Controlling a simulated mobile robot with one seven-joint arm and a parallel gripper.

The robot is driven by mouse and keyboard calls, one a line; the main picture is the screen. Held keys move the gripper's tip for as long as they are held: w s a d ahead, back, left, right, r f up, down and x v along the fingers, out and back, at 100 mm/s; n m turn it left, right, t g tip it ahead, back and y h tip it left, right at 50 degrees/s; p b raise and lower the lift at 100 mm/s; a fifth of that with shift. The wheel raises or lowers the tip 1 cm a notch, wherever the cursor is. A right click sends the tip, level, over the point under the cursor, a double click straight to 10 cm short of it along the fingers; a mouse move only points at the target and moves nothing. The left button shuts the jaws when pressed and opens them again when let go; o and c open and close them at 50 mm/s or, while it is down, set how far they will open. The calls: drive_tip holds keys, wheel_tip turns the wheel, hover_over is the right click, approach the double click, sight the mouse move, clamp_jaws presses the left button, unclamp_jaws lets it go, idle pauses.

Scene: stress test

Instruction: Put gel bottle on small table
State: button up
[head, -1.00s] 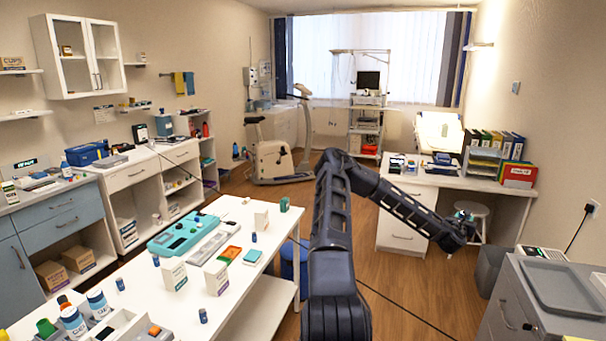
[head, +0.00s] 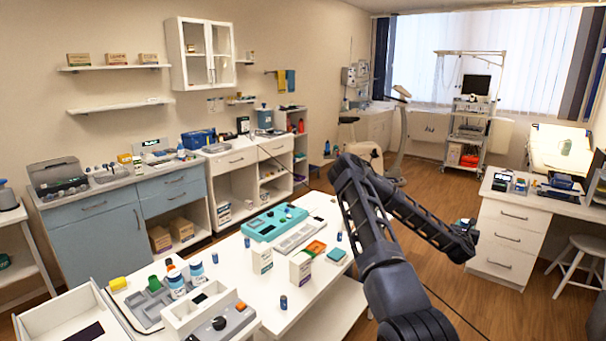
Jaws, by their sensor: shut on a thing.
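My gripper (head: 463,240) is at the end of my dark arm, out to the right, over the wooden floor beside the white desk. It is shut on a small teal-and-white thing (head: 466,223), mostly hidden by the jaws; I cannot read it as the gel bottle for sure. Two white bottles with blue labels (head: 197,274) stand on the long white table (head: 318,270) in front. Which table the task means is not clear from the view.
The long table holds a teal case (head: 275,222), cartons (head: 300,268) and a grey device (head: 230,318). Blue cabinets (head: 95,245) line the left wall. The white desk (head: 505,235) and a stool (head: 582,260) stand at right. Floor is clear between table and desk.

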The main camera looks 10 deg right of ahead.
drive_tip(key=w+a+f+n+t+y, duration=0.15)
drive_tip(key=w+a, duration=0.25)
drive_tip(key=a, duration=0.4)
drive_tip(key=w+a+n+t+y, duration=0.1)
drive_tip(key=w+a+y, duration=0.1)
drive_tip(key=w+a, duration=0.35)
drive_tip(key=a+n+y, duration=0.1)
drive_tip(key=a+y, duration=0.1)
drive_tip(key=a, duration=1.1)
drive_tip(key=a+f+n+t+y, duration=0.1)
drive_tip(key=a+n+y, duration=0.1)
drive_tip(key=a, duration=1.1)
drive_tip(key=a+n+y, duration=0.2)
drive_tip(key=a+y, duration=0.2)
drive_tip(key=a, duration=0.9)
drive_tip(key=shift+w+f+n+t, duration=0.25)
drive_tip(key=shift+w+f+t, duration=0.1)
drive_tip(key=shift+w+f, duration=0.05)
